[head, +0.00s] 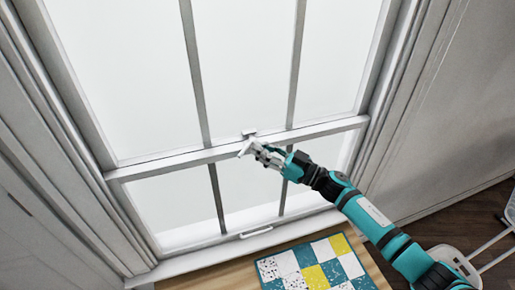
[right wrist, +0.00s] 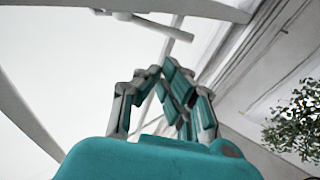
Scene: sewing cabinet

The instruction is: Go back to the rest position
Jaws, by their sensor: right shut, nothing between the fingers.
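My right gripper (head: 262,151) is shut and empty. It is at the middle of the window's horizontal rail, right beside the small white window latch (head: 246,148). In the right wrist view my gripper's fingers (right wrist: 165,75) are drawn together, with nothing between them. The latch's lever (right wrist: 152,24) shows beyond the fingertips in that view, and a gap seems to lie between them. I cannot tell for sure whether they touch. My left gripper is not in view.
The white window frame (head: 170,162) fills the back. A wooden surface (head: 205,276) with a patchwork quilt piece (head: 312,266) lies below it. A white chair (head: 455,258) stands at the lower right. Leafy greenery (right wrist: 293,122) shows at the right in the right wrist view.

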